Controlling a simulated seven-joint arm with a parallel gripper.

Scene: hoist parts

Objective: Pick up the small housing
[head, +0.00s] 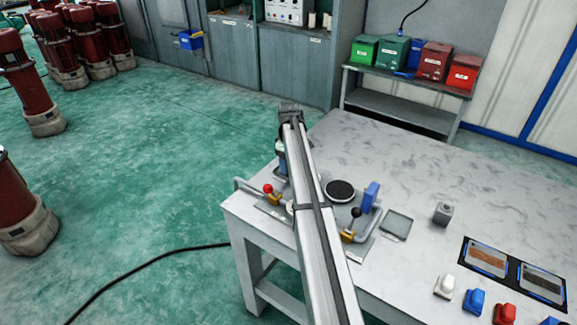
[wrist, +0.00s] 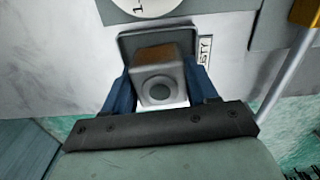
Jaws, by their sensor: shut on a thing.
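In the wrist view my gripper (wrist: 160,84) has its two blue fingers on either side of a small grey housing (wrist: 160,92), shut on it. The housing has a round hole in the face toward the camera and a brownish upper face. A dark square-rimmed plate (wrist: 128,44) shows directly behind it; I cannot tell whether the housing touches it.
A grey block (head: 443,213) stands on the table (head: 400,160), right of an empty square plate (head: 397,224). A fixture with a round black disc (head: 340,190), a red-knobbed lever (head: 268,189) and a blue block (head: 370,197) lies beside my arm. Coloured switches (head: 474,301) line the front. The table's back is clear.

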